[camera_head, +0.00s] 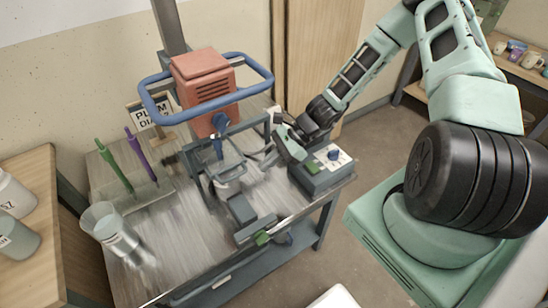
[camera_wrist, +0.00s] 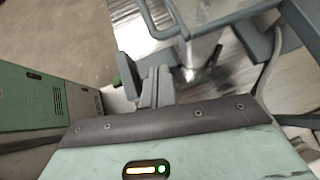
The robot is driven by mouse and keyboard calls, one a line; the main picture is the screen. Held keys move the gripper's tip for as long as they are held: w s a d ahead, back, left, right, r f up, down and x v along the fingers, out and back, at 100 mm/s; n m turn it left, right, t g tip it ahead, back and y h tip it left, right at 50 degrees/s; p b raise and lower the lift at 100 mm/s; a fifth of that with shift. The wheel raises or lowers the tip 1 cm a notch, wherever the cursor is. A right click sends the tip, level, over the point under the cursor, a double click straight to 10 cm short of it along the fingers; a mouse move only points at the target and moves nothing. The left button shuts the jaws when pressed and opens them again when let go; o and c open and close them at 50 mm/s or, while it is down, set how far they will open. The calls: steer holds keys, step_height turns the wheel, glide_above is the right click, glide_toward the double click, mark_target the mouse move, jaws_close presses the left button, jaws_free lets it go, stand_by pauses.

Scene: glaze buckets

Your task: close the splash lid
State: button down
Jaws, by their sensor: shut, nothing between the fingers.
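The splash lid (camera_head: 228,158) looks like a clear panel in a grey-blue frame, below the orange mixer head (camera_head: 202,82). In the wrist view a grey-blue frame bar (camera_wrist: 205,27) crosses the top, over a shiny metal part. My gripper (camera_head: 268,152) is just right of the mixer frame, close to the lid's side; contact cannot be made out. In the wrist view its fingers (camera_wrist: 156,84) are together and empty, left of the metal part.
A control box (camera_head: 322,170) with a green button sits right of the mixer, close to my gripper. A clamp-like block (camera_head: 250,218) is at the bench's front edge. Green and purple tools (camera_head: 140,155) and a clear cylinder (camera_head: 112,230) stand left. A blue hoop (camera_head: 165,100) surrounds the mixer head.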

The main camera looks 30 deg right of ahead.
steer(key=b+v, duration=0.1)
steer(key=v, duration=0.9)
steer(key=shift+d+b, duration=0.4)
steer(key=shift+d, duration=0.2)
steer(key=s+a+r+n+h, duration=0.25)
steer(key=r+n+h, duration=0.25)
steer(key=r+n, duration=0.4)
steer(key=s+a+r+n+h, duration=0.2)
steer(key=s+r+n+h, duration=0.4)
steer(key=n, duration=0.5)
steer(key=s+a+r+n+g, duration=0.1)
steer(key=s+a+n, duration=0.3)
steer(key=a, duration=0.5)
steer(key=s+a+r+n+g+y, duration=0.1)
steer(key=s+a+n, duration=0.2)
steer(key=s+a, duration=0.4)
steer(key=shift+a+r+n+y, duration=0.2)
steer(key=shift+a+n+y, duration=0.15)
steer(key=shift+a, duration=0.6)
steer(key=shift+s, duration=0.1)
